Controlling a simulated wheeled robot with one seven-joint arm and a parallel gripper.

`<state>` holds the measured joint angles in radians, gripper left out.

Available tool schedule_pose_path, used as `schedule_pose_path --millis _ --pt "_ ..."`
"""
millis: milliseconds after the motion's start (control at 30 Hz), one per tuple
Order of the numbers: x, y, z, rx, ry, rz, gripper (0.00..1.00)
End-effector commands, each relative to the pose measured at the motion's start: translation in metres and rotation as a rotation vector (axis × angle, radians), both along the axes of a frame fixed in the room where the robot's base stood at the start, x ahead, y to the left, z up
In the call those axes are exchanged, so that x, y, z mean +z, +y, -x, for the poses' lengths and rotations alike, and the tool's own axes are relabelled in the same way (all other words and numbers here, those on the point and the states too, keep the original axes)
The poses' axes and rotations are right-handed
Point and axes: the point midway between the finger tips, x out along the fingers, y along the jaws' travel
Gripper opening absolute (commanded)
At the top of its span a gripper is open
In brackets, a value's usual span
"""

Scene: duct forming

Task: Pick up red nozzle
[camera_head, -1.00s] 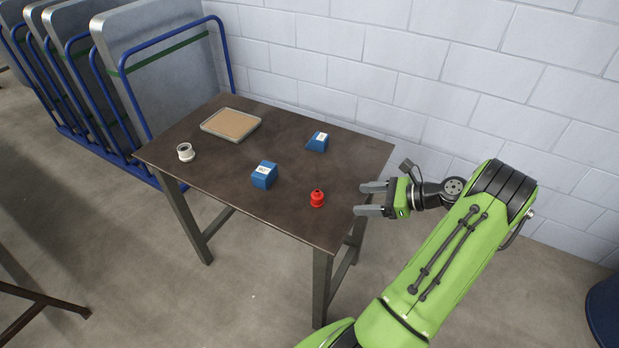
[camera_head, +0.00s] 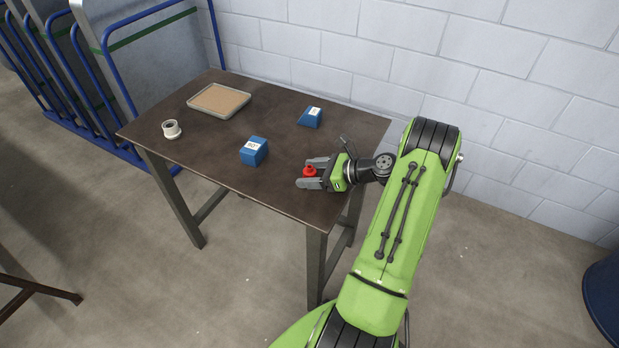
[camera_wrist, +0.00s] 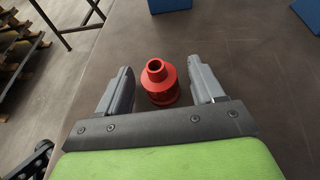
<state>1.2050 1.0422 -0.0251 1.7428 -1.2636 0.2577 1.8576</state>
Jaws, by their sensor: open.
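The red nozzle (camera_head: 309,170) stands upright near the right front part of the brown table (camera_head: 215,167). My gripper (camera_head: 307,172) is at the table with its two grey fingers on either side of the nozzle. In the wrist view, the red nozzle (camera_wrist: 159,82) sits between the two open fingers of my gripper (camera_wrist: 163,85). A gap shows on each side, so the fingers do not appear to touch it. In the head view, the near finger hides the nozzle's lower part.
A blue block (camera_head: 253,151) lies left of my gripper and another blue block (camera_head: 310,117) lies behind it. A white ring-shaped part (camera_head: 171,129) and a shallow tray (camera_head: 190,102) are farther left. A white block wall (camera_head: 380,45) stands behind the table.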

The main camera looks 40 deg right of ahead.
Motion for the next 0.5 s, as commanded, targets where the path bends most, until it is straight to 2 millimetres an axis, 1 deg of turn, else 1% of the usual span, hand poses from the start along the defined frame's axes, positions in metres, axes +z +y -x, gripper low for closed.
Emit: schedule_pose_path --millis 100,233,267,500 --pt "-0.0024 0.0025 -0.0055 -0.001 -0.001 0.001 0.67" --pt "-0.0014 0.0023 -0.0052 -0.001 -0.001 0.001 0.67" --pt "-0.0013 0.0023 -0.0053 -0.001 -0.001 0.001 0.66" --pt "-0.0012 0.0021 -0.0051 -0.001 -0.001 0.001 0.29"
